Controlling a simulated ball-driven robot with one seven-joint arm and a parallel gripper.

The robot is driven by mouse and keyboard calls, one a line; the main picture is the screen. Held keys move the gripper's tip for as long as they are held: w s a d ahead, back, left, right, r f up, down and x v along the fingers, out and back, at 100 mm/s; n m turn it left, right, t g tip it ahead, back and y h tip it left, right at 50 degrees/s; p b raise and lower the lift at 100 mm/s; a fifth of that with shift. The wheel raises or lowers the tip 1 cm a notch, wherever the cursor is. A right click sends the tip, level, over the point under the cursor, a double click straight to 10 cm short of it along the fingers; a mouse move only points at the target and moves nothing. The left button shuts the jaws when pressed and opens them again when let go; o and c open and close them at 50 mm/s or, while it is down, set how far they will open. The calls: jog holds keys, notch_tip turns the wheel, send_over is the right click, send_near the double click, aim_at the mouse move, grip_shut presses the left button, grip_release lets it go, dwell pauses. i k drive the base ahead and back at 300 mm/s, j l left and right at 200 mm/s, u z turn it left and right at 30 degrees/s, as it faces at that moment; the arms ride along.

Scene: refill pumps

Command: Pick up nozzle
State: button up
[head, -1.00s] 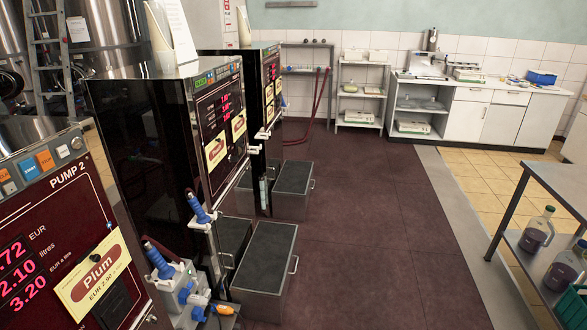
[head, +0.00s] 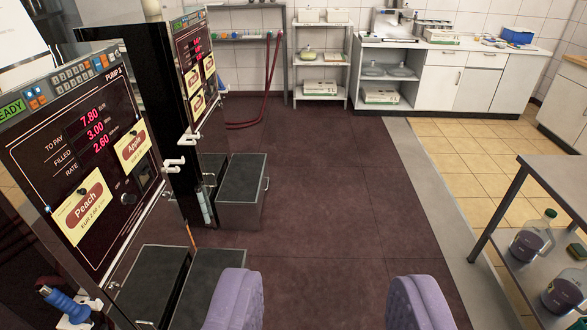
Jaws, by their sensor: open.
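A nozzle with a blue grip (head: 65,303) hangs in a white holder at the lower left edge, on the side of the PUMP 3 dispenser (head: 92,165). Its lower end is cut off by the frame. My gripper (head: 327,300) shows two purple ridged fingers at the bottom edge. They are wide apart with nothing between them, over the dark floor, to the right of the nozzle and apart from it. The pump front carries Peach and Apple labels and red figures.
A farther pump (head: 190,75) stands behind, with white hooks beside it. Dark-topped step boxes (head: 241,178) stand along the pumps. A metal table (head: 560,180) with jugs (head: 532,236) is at right. Shelves (head: 320,55) and counters line the back. The middle floor is clear.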

aim_at(221, 86)
jog(key=i, duration=5.15)
jog(key=i+u, duration=0.25)
jog(key=i, duration=0.25)
jog(key=i+l+u, duration=0.25)
jog(key=i, duration=0.2)
jog(key=i+l+u, duration=0.25)
jog(key=i, duration=0.25)
jog(key=i+l+u, duration=0.25)
jog(key=u, duration=0.15)
jog(key=i+l+u, duration=0.6)
jog(key=l+u, duration=0.25)
jog(key=i+l+u, duration=0.15)
jog(key=l+u, duration=0.3)
jog(key=i+u, duration=0.1)
jog(key=i, duration=0.4)
